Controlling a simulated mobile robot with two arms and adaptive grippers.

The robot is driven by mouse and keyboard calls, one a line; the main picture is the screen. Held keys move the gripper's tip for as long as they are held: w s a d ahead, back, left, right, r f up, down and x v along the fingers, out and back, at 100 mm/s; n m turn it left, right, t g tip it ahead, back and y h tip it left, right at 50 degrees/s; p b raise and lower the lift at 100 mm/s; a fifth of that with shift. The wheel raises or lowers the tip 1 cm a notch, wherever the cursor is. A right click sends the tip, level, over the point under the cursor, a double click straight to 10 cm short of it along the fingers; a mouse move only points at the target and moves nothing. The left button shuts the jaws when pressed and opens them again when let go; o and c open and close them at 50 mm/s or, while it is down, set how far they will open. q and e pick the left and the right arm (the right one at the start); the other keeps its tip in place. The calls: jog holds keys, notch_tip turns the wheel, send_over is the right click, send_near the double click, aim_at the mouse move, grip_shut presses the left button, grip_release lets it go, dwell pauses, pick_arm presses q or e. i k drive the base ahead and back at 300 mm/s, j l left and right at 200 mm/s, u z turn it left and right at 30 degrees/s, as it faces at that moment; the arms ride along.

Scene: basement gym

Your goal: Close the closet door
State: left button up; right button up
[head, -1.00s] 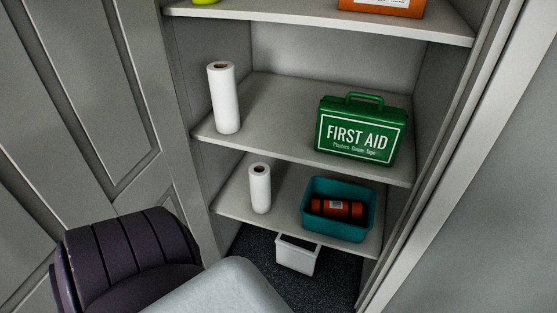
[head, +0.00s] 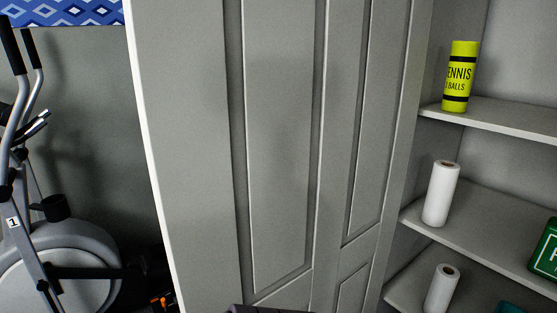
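The grey panelled closet door (head: 280,150) stands open in the middle of the head view, its free edge at the left and its hinge side at the right beside the shelves. The closet (head: 500,150) is open to the right of it, with its shelves exposed. A dark piece at the bottom edge looks like part of my own arm, in front of the door. Neither of my grippers shows.
An elliptical trainer (head: 50,250) stands left of the door's free edge. On the closet shelves are a yellow tennis ball can (head: 460,76), an upper white paper roll (head: 440,194), a lower roll (head: 441,289) and a partly cut-off green first aid box (head: 545,258).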

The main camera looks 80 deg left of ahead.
aim_at(277, 135)
jog(key=k+j+u, duration=0.15)
jog(key=k+j, duration=0.25)
jog(key=k, duration=0.25)
jog(key=k+j+u, duration=0.15)
jog(key=k+j, duration=0.35)
jog(key=k, duration=0.15)
jog(key=j+u, duration=0.1)
jog(key=j, duration=0.55)
jog(key=i+j, duration=0.15)
jog(key=j, duration=0.45)
jog(key=i+j+u, duration=0.1)
jog(key=i+j, duration=0.2)
jog(key=j, duration=0.1)
